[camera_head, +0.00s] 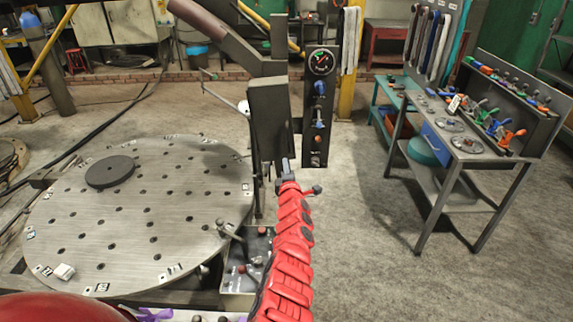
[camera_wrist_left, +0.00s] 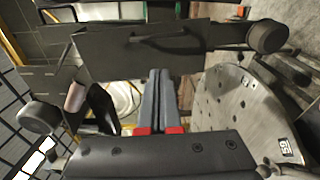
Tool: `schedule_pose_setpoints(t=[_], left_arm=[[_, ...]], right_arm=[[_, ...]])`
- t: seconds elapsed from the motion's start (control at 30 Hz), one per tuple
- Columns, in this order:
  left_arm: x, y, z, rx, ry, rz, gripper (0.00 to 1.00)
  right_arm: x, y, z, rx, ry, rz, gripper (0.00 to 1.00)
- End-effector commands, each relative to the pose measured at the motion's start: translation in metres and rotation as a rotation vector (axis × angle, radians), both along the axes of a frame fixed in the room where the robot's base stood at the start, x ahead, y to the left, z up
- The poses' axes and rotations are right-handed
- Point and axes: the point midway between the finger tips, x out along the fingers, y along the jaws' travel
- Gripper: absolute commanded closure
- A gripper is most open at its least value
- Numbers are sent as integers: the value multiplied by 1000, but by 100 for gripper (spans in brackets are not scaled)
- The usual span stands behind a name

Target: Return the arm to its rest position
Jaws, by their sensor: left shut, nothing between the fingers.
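My left arm, red and segmented, reaches forward from the bottom middle of the head view. Its left gripper (camera_head: 286,166) is small there, in front of the lower part of a dark upright box (camera_head: 271,118) on the column machine. In the left wrist view the two grey fingers of the left gripper (camera_wrist_left: 160,74) lie side by side, shut and empty. Their tips point at a dark panel (camera_wrist_left: 105,48) with a handle; I cannot tell whether they touch it. My right gripper is in neither view.
A round perforated plate (camera_head: 165,215) lies left of the arm, with a dark disc (camera_head: 110,171) on it. A control box (camera_head: 240,285) is close beside the arm. A gauge panel (camera_head: 319,105) stands behind. A tool bench (camera_head: 478,150) is at right; open floor (camera_head: 365,215) lies between.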

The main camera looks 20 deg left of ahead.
Motion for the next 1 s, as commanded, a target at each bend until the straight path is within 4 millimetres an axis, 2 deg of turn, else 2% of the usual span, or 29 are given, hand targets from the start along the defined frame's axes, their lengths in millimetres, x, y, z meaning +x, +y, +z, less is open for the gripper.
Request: schedule_pose_setpoints(t=[0.13, 0.47, 0.57, 0.67, 0.77, 0.87, 0.97, 1.0], left_arm=[[-7, -6, 2, 1, -1, -2, 100], [-11, -6, 4, 34, -7, -2, 100], [-12, -7, 5, 194, -18, -16, 100], [-22, -19, 2, 480, -48, -43, 100], [-54, -49, -11, 803, -119, -63, 100], [-108, -88, -25, 1060, -235, -49, 100], [-184, -121, -32, 1244, -373, 29, 100], [-216, -131, -33, 1300, -425, 77, 100]], right_arm=[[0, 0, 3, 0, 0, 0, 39], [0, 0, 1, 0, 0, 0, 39], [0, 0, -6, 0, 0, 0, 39], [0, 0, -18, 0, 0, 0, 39], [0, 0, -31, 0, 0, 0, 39], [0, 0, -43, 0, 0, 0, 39], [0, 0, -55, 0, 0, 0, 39], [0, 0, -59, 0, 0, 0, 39]])
